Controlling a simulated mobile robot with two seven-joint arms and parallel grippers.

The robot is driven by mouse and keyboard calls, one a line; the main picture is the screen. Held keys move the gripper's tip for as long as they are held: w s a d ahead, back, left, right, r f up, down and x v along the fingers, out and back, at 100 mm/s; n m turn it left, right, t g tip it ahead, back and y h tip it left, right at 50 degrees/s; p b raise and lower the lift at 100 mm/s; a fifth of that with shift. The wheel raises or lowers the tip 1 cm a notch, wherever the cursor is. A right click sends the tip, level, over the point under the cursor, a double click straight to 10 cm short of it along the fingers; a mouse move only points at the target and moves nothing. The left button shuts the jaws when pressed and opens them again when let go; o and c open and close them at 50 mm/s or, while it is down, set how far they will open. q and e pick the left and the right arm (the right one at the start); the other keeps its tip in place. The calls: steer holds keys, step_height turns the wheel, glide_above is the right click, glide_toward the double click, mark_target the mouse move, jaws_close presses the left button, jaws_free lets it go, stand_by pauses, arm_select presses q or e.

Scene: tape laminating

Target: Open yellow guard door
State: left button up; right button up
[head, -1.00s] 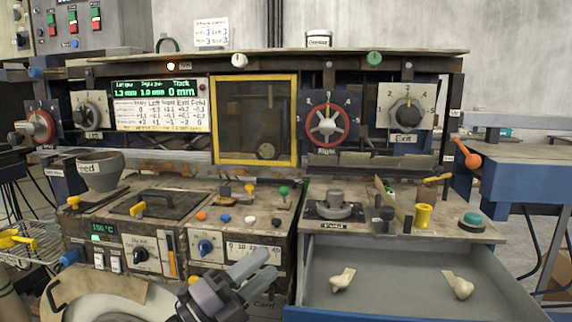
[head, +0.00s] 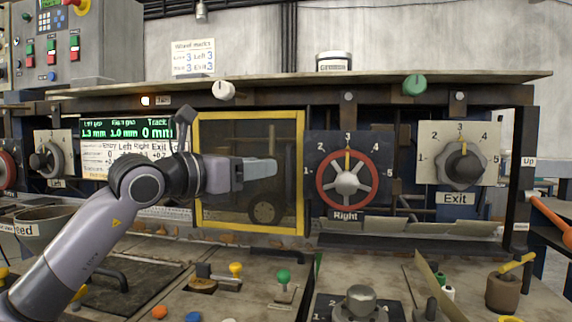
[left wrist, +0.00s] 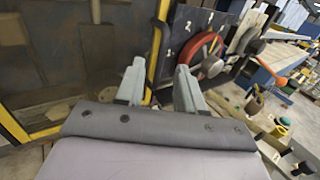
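The yellow guard door (head: 299,140) is a yellow-framed dark see-through panel in the middle of the machine. It appears shut in the head view. My left gripper (head: 274,172) is in front of the door, its fingers pointing right toward the door's right frame bar. In the left wrist view, the two grey fingers of the left gripper (left wrist: 160,88) stand apart with nothing held. The door's vertical yellow bar (left wrist: 157,45) shows between them there, but I cannot tell whether they touch it. My left arm hides part of the door's left side. My right gripper is not in view.
A red handwheel (head: 347,181) labelled Right sits just right of the door, with the Exit knob (head: 462,163) further right. Below is a cluttered bench with a green-topped lever (head: 283,276). A display (head: 120,130) is partly behind my arm.

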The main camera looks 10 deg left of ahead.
mark_target(287, 163)
arm_select(q)
steer(key=p+x, duration=0.2)
steer(key=x, duration=0.3)
steer(key=shift+d+r, duration=0.15)
steer(key=shift+d, duration=0.1)
steer(key=shift+w+d, duration=0.35)
steer(key=shift+w, duration=0.25)
steer(key=shift+c, duration=0.4)
jaws_close()
